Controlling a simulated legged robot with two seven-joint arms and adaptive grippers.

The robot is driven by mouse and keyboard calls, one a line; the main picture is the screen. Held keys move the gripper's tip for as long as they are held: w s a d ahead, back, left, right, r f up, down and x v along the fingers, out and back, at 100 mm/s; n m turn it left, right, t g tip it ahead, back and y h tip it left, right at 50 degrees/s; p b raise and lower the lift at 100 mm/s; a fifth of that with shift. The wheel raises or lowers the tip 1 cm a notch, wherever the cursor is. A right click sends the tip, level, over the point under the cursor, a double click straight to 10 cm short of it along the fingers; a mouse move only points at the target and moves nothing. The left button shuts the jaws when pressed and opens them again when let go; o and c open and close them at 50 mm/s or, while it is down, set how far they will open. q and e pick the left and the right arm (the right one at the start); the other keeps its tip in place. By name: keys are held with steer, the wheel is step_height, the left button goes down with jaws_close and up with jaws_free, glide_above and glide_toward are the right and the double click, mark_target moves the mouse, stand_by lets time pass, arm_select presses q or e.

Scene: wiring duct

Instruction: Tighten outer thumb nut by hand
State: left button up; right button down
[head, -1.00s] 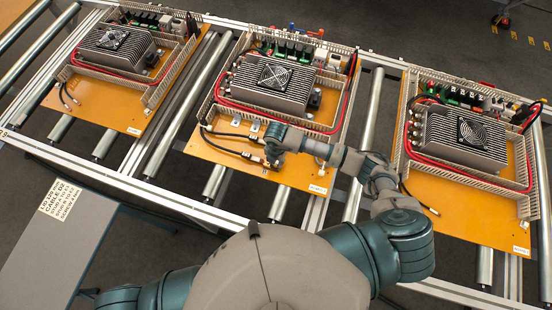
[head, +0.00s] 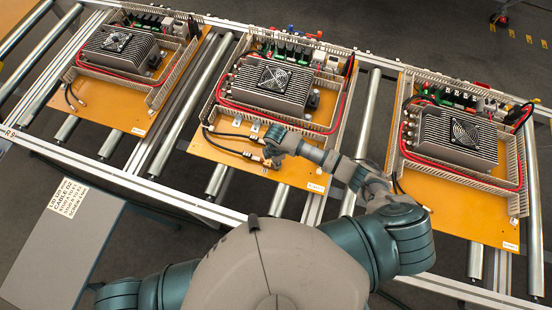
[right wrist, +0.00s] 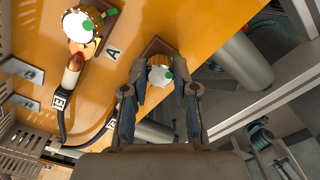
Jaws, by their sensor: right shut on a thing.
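In the right wrist view, a brass thumb nut with a white top and a green dot (right wrist: 160,76) sits over a brown block near the edge of the orange board (right wrist: 205,25). My right gripper (right wrist: 157,88) is shut on this nut, one finger on each side. A second such thumb nut (right wrist: 84,27) stands apart at upper left, beside a letter A, with a cable lug (right wrist: 72,68) at it. In the head view my right gripper (head: 270,151) is at the front of the middle board; the nut is too small to make out there. My left gripper is out of view.
Black cables (head: 228,138) lie on the middle board, below a finned unit with a fan (head: 272,86) and slotted ducts. Similar boards stand left (head: 100,105) and right (head: 460,215) on the roller conveyor. A grey table with a cable sign (head: 68,198) is at lower left.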

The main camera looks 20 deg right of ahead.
steer(key=shift+w+r+m, duration=0.25)
steer(key=shift+w+m, duration=0.05)
steer(key=shift+a, duration=0.1)
steer(key=c, duration=0.9)
jaws_free()
steer(key=shift+s+f, duration=0.1)
steer(key=shift+s, duration=0.05)
step_height(320, 180, up, 12)
steer(key=shift+f, duration=0.1)
